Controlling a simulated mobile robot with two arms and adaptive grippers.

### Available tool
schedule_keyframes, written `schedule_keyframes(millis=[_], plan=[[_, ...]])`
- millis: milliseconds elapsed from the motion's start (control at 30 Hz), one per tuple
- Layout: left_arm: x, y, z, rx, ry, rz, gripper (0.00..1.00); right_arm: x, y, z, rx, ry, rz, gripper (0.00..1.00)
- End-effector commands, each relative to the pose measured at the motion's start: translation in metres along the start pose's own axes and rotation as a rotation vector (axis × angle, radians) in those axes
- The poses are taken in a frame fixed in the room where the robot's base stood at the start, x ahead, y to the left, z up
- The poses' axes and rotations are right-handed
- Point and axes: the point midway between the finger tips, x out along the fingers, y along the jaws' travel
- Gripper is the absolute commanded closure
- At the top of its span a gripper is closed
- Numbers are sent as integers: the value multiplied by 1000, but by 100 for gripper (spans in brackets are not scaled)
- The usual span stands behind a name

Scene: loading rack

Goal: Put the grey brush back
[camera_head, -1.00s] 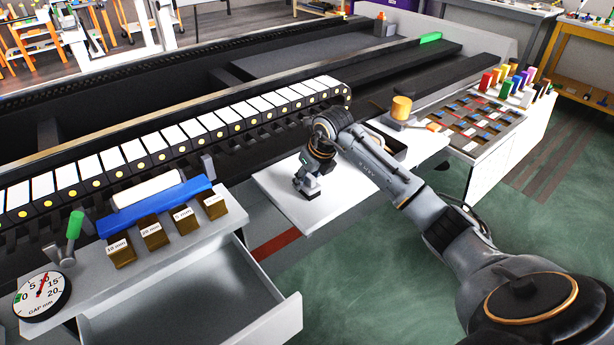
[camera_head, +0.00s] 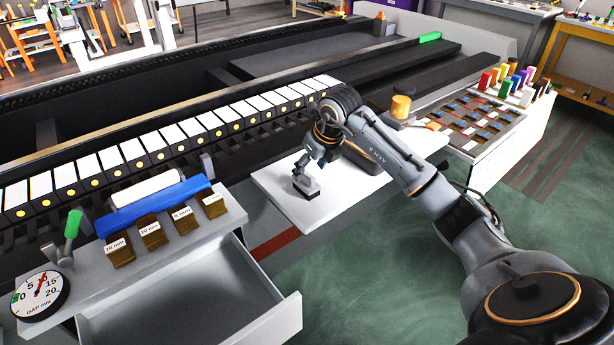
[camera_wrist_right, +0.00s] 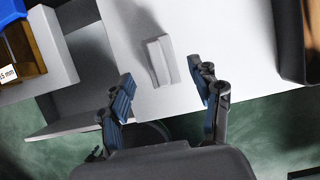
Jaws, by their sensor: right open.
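The grey brush (camera_head: 306,187) lies on the white board in the middle of the head view. In the right wrist view the brush (camera_wrist_right: 161,60) is a pale grey block with a ridge along it. My right gripper (camera_head: 308,164) is above the brush in the head view. In the wrist view its fingers (camera_wrist_right: 160,83) are spread, with the brush beyond the gap between the tips and touching neither finger. The underside of the brush is hidden. My left gripper is not in view.
The white board (camera_head: 345,198) has bare room around the brush. A dark tray (camera_wrist_right: 303,40) sits at its right. Left are labelled gauge blocks (camera_head: 152,235), an open drawer (camera_head: 200,290) and a dial (camera_head: 41,295). A yellow-orange cylinder (camera_head: 401,107) and a sorting rack (camera_head: 480,125) stand right.

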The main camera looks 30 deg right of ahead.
Motion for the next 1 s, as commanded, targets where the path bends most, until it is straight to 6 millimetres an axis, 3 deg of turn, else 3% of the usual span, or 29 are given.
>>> schedule_keyframes(millis=[200,400,1000], plan=[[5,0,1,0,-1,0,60,-45,-1,0,-2,-3,-3,36],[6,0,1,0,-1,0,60,-68,0,0,-1,-1,-1,36],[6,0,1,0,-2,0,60,-72,0,0,0,1,1,36]])
